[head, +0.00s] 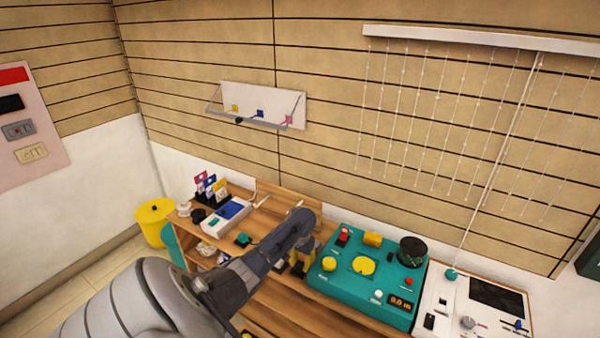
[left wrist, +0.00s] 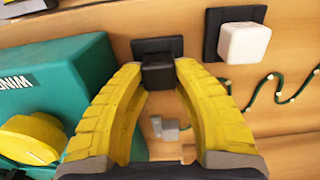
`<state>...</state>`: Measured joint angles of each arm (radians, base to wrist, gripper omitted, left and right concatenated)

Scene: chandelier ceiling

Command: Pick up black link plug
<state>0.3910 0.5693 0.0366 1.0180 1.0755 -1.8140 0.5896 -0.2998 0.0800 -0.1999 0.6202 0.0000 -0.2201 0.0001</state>
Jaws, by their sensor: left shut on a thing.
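The black link plug (left wrist: 158,72) is a small dark block at a black socket plate (left wrist: 148,47) on the wooden surface. My left gripper (left wrist: 160,76) has its two yellow fingers on either side of the plug and is shut on it. I cannot tell whether the plug is still seated in the plate. In the head view, my left gripper (head: 302,262) is at the wooden bench, just left of the teal panel; the plug is not clear there. My right gripper is not in view.
A white cube plug (left wrist: 244,42) in another black plate is close right of the plug. A green cord (left wrist: 283,95) and a grey connector (left wrist: 171,129) lie nearby. The teal panel (head: 340,285) with knobs stands right of the gripper. A white board (head: 455,315) is farther right.

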